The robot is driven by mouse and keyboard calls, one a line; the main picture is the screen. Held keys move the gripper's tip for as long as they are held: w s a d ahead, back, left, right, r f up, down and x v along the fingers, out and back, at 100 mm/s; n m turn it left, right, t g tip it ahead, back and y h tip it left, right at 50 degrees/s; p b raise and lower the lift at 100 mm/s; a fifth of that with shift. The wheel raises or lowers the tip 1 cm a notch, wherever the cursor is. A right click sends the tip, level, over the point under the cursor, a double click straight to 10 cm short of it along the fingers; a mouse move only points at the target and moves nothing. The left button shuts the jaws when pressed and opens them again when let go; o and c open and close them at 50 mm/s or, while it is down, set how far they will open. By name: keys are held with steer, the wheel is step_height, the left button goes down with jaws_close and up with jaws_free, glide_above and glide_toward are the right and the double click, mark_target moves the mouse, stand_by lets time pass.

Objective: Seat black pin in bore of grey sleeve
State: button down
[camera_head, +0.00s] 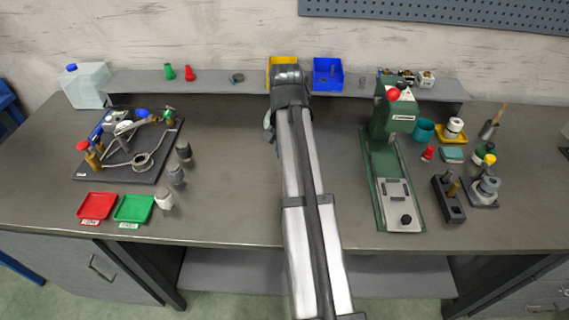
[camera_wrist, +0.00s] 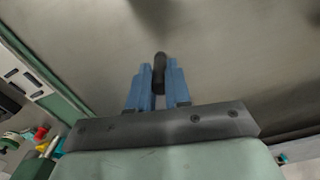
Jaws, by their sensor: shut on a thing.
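My gripper (camera_wrist: 159,78) shows in the wrist view with two blue fingers. They are shut on the black pin (camera_wrist: 159,66), a dark round-ended piece that sticks out past the fingertips. Bare grey bench surface lies beyond the pin, with a blurred dark shadow at the top edge. In the head view my arm hides the fingers and the pin.
A green press (camera_head: 390,125) stands right of my arm. A dark block (camera_head: 449,200) and small parts lie farther right. Red (camera_head: 97,206) and green (camera_head: 134,209) trays and grey jars (camera_head: 176,175) are at left. The bench between jars and arm is clear.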

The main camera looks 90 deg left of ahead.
steer(key=shift+f, duration=2.85)
steer(key=shift+f, duration=0.1)
steer(key=c, duration=1.1)
jaws_free()
steer(key=shift+o, duration=0.2)
step_height(320, 180, up, 11)
steer(key=shift+o, duration=0.5)
steer(key=shift+r, duration=0.65)
